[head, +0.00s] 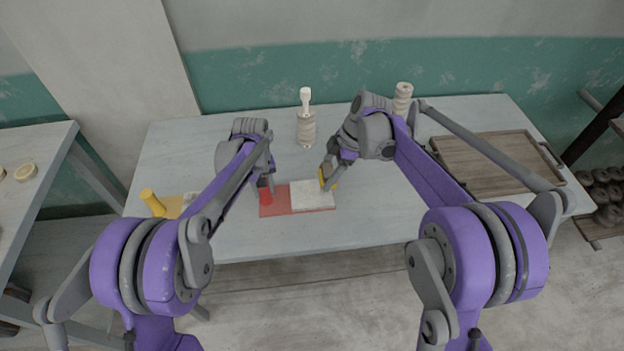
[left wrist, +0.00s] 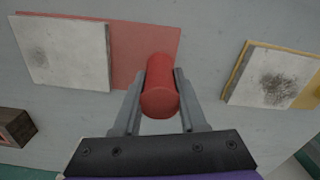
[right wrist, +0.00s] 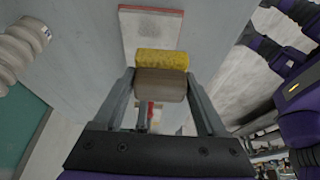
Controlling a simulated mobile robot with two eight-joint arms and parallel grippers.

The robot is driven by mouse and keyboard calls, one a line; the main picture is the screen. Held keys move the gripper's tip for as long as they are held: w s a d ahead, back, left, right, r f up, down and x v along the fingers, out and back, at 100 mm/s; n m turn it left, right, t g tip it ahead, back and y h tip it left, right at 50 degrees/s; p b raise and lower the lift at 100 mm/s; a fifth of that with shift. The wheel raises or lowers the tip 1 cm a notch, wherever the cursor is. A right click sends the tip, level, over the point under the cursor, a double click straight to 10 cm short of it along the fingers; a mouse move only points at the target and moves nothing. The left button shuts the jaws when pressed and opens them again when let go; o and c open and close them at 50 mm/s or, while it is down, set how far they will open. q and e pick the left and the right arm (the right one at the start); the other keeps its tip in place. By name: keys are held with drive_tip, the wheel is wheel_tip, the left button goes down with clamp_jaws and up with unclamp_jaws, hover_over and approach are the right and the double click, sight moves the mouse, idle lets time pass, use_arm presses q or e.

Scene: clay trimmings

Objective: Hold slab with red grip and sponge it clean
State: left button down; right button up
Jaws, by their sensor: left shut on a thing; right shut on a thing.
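A pale slab (head: 313,195) lies on a red board with an upright red grip (head: 265,196). A faint grey smudge shows on the slab (left wrist: 62,52) in the left wrist view. My left gripper (left wrist: 160,88) is shut on the red cylindrical grip (left wrist: 160,100). My right gripper (right wrist: 161,85) is shut on the brown backing of a yellow sponge (right wrist: 161,60). In the head view the sponge (head: 327,180) is at the slab's right part. I cannot tell whether it touches. The slab (right wrist: 151,34) also shows beyond the sponge in the right wrist view.
A second smudged slab (left wrist: 272,78) on a yellow board, with a yellow grip (head: 152,203), is at the left. A ribbed pot holding a pale tool (head: 305,115) and another ribbed stack (head: 402,98) stand behind. A wooden tray (head: 490,165) lies right. The table's front is clear.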

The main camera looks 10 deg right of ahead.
sight(322, 198)
drive_tip(key=shift+d+f, duration=0.1)
drive_tip(key=shift+f, duration=3.25)
drive_tip(key=shift+w+f, duration=0.45)
drive_tip(key=shift+f, duration=0.1)
drive_tip(key=shift+c, duration=0.7)
drive_tip(key=shift+w+f, duration=0.1)
drive_tip(key=shift+w, duration=1.4)
drive_tip(key=shift+s, duration=2)
drive_tip(key=shift+r, duration=4.05)
drive_tip(key=shift+w, duration=0.1)
use_arm(q)
drive_tip(key=shift+c, duration=1.9)
unclamp_jaws()
